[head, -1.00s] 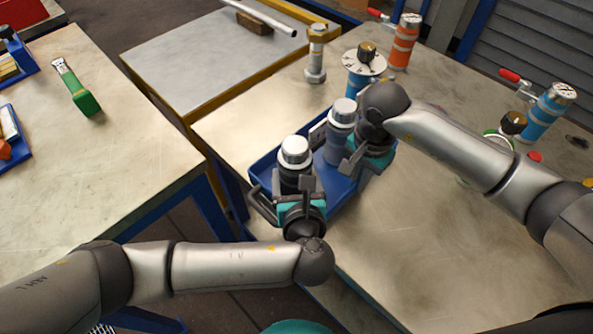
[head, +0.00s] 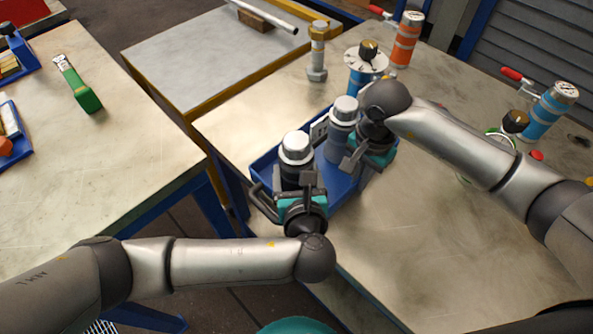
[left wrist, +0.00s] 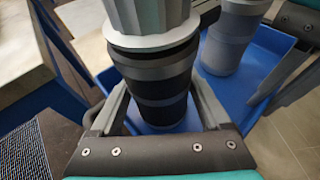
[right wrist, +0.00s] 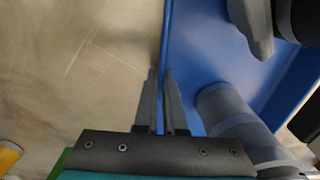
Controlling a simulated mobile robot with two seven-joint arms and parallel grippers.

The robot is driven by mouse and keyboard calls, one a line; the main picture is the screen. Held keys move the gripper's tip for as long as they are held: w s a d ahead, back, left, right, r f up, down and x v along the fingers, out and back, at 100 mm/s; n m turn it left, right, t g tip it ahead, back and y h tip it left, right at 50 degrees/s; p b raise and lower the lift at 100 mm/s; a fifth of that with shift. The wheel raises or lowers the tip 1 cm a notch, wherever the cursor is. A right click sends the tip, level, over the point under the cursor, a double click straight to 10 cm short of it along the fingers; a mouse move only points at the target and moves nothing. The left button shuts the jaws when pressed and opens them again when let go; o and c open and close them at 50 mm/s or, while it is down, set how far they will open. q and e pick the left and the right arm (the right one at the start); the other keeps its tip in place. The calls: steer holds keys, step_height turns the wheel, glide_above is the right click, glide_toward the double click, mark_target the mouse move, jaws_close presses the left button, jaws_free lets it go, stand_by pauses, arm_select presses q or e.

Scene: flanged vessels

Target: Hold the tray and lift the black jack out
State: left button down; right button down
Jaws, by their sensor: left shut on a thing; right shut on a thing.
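The black jack (head: 296,149) has a ribbed silver cap and stands upright at the near-left end of the blue tray (head: 340,190). My left gripper (head: 301,198) is shut on its dark body; in the left wrist view the body (left wrist: 155,88) sits between the two fingers. Its foot is over the blue tray floor, and I cannot tell whether it touches. My right gripper (head: 358,160) is shut on the tray's side wall; in the right wrist view the fingers (right wrist: 162,100) straddle the thin blue wall (right wrist: 163,45).
A grey jack (head: 343,125) stands in the tray close behind the black one. Beyond are a bolt-like metal post (head: 317,55), a blue vessel with a dial (head: 366,65), an orange cylinder (head: 406,42) and another blue cylinder (head: 550,110).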

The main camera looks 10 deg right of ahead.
mark_target(298, 149)
arm_select(q)
step_height(298, 149, up, 10)
steer(key=shift+w+f, duration=0.1)
steer(key=shift+f, duration=0.1)
arm_select(e)
steer(key=c, duration=0.9)
jaws_free()
steer(key=shift+r, duration=0.1)
step_height(298, 149, up, 12)
steer(key=shift+f, duration=0.1)
